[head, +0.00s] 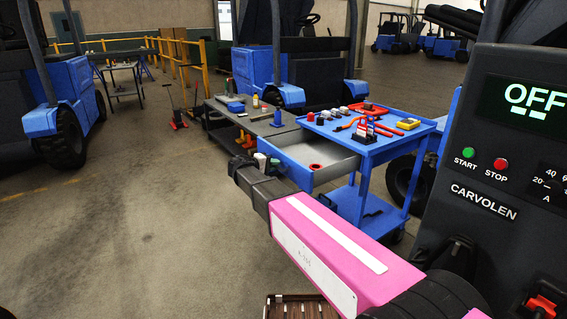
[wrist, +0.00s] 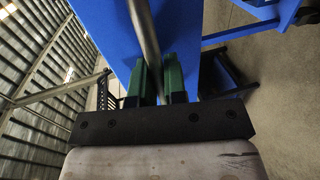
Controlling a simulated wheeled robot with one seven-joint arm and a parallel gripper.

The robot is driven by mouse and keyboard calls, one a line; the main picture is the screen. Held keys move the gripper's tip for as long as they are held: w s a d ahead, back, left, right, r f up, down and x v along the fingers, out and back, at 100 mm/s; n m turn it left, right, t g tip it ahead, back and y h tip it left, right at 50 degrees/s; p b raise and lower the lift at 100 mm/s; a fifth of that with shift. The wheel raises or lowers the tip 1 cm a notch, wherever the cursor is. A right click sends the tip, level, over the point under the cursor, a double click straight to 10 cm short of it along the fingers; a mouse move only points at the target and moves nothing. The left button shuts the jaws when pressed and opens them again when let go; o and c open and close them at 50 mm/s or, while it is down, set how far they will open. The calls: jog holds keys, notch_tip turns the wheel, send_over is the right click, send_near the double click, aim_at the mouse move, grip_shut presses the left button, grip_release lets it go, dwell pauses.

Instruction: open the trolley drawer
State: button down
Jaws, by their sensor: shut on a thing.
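The blue trolley (head: 372,155) stands right of centre in the head view. Its grey-lined drawer (head: 325,152) is pulled out toward the left, and its inside shows. A red ring-shaped thing (head: 316,166) lies in it. My gripper (wrist: 159,80) is at the drawer's front. In the wrist view its two green fingers are shut on a grey bar handle (wrist: 146,38), in front of the blue drawer front (wrist: 106,22). In the head view my dark wrist and pink arm hide part of the drawer front and the handle.
Tools and small parts, including an orange-red clamp (head: 362,131) and a yellow block (head: 407,123), lie on the trolley top. A dark low cart (head: 228,121) stands behind it on the left. A control panel (head: 490,190) reading OFF is close on the right. Open floor (head: 130,210) lies left.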

jog(key=shift+s+a, duration=0.4)
jog(key=shift+a, duration=0.15)
jog(key=c, duration=1.2)
grip_release()
jog(key=shift+a, duration=0.15)
jog(key=v, duration=1)
jog(key=shift+s+a, duration=0.2)
jog(key=shift+a, duration=0.05)
